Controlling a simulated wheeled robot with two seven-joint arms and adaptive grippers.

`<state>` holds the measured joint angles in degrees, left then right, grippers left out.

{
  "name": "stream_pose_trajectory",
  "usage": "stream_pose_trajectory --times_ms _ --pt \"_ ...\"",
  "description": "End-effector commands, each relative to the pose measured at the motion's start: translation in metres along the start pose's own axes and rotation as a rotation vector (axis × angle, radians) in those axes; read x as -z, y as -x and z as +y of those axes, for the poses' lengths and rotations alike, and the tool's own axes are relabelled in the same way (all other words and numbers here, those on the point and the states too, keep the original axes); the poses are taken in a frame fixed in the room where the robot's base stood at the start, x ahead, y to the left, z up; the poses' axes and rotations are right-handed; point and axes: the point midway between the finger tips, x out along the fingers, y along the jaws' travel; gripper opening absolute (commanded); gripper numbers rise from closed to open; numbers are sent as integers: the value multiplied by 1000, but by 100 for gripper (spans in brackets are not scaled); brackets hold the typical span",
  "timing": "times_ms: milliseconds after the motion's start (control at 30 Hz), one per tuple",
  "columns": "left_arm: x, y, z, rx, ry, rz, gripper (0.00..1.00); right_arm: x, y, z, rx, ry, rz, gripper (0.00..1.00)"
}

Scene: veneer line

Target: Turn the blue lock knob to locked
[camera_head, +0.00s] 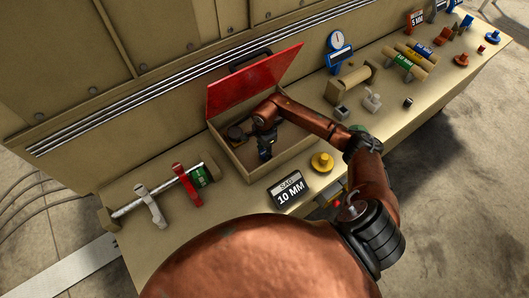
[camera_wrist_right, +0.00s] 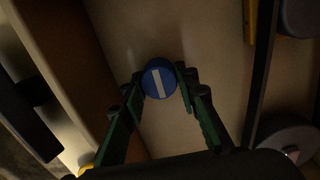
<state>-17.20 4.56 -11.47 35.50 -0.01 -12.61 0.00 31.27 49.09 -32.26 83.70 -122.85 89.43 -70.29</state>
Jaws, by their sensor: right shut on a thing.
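The blue lock knob (camera_wrist_right: 153,87) is round, with a white bar across its face. In the right wrist view the bar runs nearly up and down, its top leaning a little left. My right gripper (camera_wrist_right: 160,78) is shut on the knob, one green-and-black finger at each side. In the head view my right gripper (camera_head: 265,150) reaches into the tan box (camera_head: 238,158) with the raised red lid (camera_head: 252,80). The knob is hidden there. My left gripper is not in view. I see no lock marks around the knob.
A roller with red and white clamps (camera_head: 187,183) lies left. A blue dial gauge (camera_head: 338,48) stands behind. The bench front (camera_head: 400,125) has free room.

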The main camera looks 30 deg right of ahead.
Motion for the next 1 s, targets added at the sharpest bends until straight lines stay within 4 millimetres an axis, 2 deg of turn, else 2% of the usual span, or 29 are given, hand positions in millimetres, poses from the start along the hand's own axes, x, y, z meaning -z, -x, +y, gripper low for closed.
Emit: stream_pose_trajectory --times_ms 367,1000 --pt "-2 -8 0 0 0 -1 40 1 -1 0 0 -111 2 4" --pt "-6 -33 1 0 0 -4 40 0 -1 2 1 -688 1 4"
